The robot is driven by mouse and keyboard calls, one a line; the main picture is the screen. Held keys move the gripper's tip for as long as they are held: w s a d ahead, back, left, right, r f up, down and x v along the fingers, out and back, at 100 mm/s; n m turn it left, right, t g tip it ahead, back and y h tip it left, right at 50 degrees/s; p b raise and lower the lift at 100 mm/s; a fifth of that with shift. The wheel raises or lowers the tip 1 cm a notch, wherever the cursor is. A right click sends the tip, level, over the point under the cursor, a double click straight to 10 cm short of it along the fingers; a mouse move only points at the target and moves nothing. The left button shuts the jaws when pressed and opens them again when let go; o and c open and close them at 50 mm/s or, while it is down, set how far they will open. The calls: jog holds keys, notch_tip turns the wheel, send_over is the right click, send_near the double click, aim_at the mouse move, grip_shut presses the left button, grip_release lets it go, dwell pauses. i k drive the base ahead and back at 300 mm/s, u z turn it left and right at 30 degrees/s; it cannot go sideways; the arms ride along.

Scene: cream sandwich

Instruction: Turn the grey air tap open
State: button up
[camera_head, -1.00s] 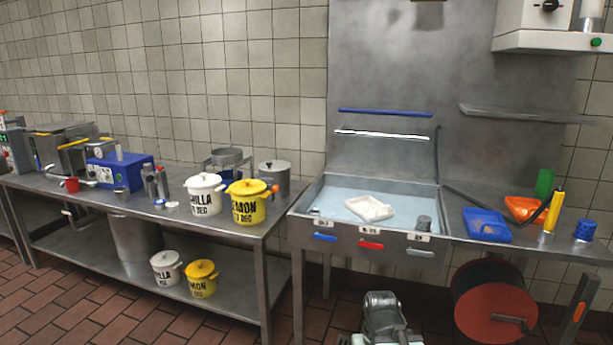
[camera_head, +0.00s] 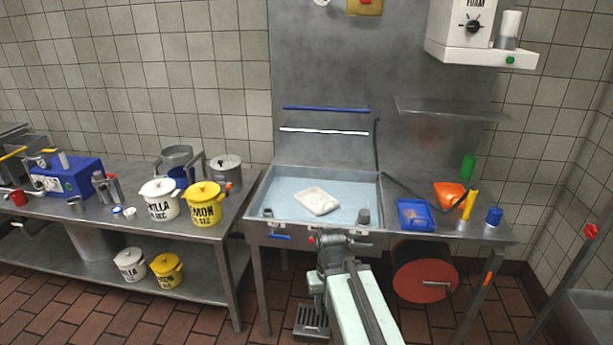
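The sink unit (camera_head: 252,208) has a row of small tap handles along its front edge. A blue handle (camera_head: 279,237) shows on the left, and a bit of a red handle (camera_head: 312,239) shows in the middle. The grey tap belongs to the right of these. My arm covers this part of the edge, and I cannot clearly tell the tap from the grey metal of my gripper there. My gripper (camera_head: 338,238) is at the front edge of the sink, seen from behind. Its fingers are hidden, so its opening does not show.
A blue tray (camera_head: 415,215), an orange funnel (camera_head: 449,194) and a yellow bottle (camera_head: 468,204) stand on the right. A red reel (camera_head: 425,273) hangs below. White and yellow pots (camera_head: 204,205) stand on the left table.

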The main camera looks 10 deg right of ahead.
aim_at(351, 243)
jog(key=u, duration=0.05)
jog(key=k, duration=1.15)
jog(key=z, duration=0.8)
jog(key=i, duration=1.4)
jog(key=u, duration=0.65)
